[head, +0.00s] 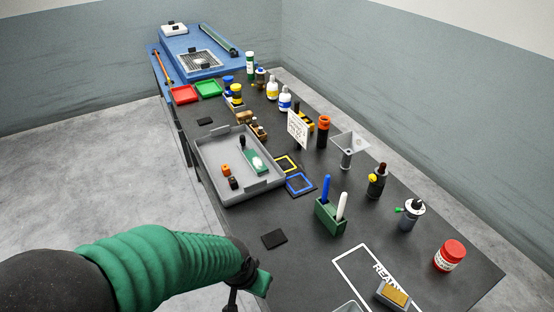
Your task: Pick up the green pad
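A small green piece (262,167), the likeliest green pad, lies in the grey tray (217,192) near its right side. Small dark and white bits sit on or beside it. My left arm, in a ribbed green sleeve, comes in from the lower left. My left gripper (250,290) hangs at the bottom of the view, in front of the tray and well apart from the green piece. A green part shows at its end, and I cannot tell whether it belongs to the gripper. Its fingers are mostly hidden. My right gripper is out of view.
Small orange and dark blocks share the tray. Blue (300,184) and yellow frames lie right of it. A green holder (328,217) with two pens, a sign (297,129), bottles and a red jar (449,256) stand rightward. A black square (274,239) lies in front.

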